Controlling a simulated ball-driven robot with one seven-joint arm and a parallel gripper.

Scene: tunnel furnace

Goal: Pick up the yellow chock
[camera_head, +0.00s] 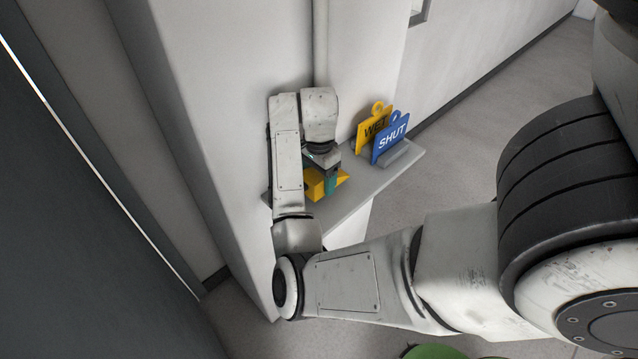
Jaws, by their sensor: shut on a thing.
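The yellow chock (314,185) is at the left part of a small grey shelf against the white wall. My gripper (328,182) points down over it from above and is shut on it. Part of the chock is hidden behind the fingers and my arm. I cannot tell whether the chock touches the shelf or is slightly raised.
On the right part of the grey shelf (372,186), a yellow sign reading "WET" (372,122) and a blue sign reading "SHUT" (391,140) stand upright in a holder (402,155). A vertical pipe (320,45) runs down the wall above my gripper. Floor is clear at right.

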